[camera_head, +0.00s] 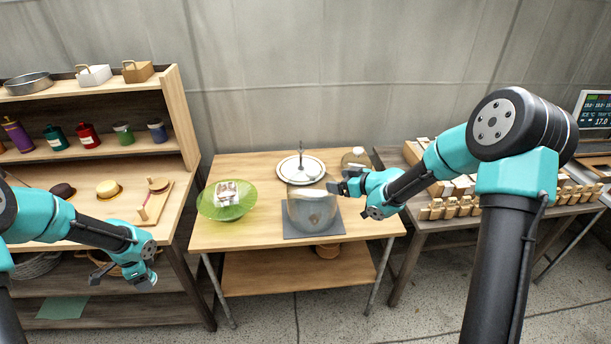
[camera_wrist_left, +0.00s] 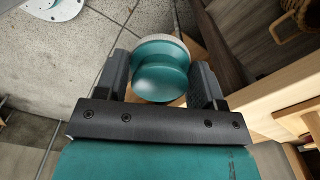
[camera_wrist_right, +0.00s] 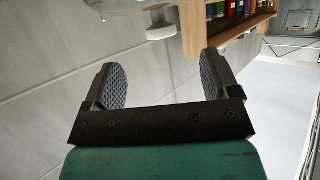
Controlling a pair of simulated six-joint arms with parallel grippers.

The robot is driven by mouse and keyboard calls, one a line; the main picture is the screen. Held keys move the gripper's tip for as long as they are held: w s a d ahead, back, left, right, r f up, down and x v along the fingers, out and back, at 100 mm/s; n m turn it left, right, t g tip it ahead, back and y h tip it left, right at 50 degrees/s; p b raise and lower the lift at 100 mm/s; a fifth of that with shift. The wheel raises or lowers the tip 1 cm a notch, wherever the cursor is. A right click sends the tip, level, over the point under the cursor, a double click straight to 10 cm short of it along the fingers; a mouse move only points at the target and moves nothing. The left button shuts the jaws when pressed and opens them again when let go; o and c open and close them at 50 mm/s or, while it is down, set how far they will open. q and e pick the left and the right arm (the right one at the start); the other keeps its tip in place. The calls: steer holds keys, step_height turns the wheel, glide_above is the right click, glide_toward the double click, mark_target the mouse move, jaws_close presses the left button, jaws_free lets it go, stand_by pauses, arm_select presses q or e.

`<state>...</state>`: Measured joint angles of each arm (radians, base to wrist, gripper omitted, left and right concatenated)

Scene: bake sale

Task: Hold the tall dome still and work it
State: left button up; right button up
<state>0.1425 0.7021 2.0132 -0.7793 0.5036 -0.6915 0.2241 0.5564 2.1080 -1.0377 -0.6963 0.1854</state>
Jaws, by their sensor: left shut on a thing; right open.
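A large clear glass dome (camera_head: 312,212) stands on a dark grey mat (camera_head: 292,233) at the front of the middle table. My right gripper (camera_head: 345,188) is open and empty, by the dome's upper right side; I cannot tell from the head view whether it touches. In the right wrist view its fingers (camera_wrist_right: 162,85) are spread, with clear glass (camera_wrist_right: 118,5) and a pale knob (camera_wrist_right: 161,31) beyond them. My left gripper (camera_head: 147,281) is low at the left, away from the dome. In the left wrist view it is shut on a round teal thing (camera_wrist_left: 161,78).
A green stand (camera_head: 222,212) with a small box is left of the dome. A white plate (camera_head: 287,175) with an upright post is behind it. Another glass piece (camera_head: 356,158) is back right. A shelf (camera_head: 180,115) with jars stands left; a side table (camera_head: 440,224) with packages stands right.

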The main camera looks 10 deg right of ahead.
mark_target(318, 174)
steer(key=shift+w+d+r, duration=0.1)
steer(key=shift+w+r, duration=0.1)
steer(key=shift+r, duration=0.5)
steer(key=x, duration=1.2)
steer(key=c, duration=1.2)
steer(key=shift+o, duration=0.2)
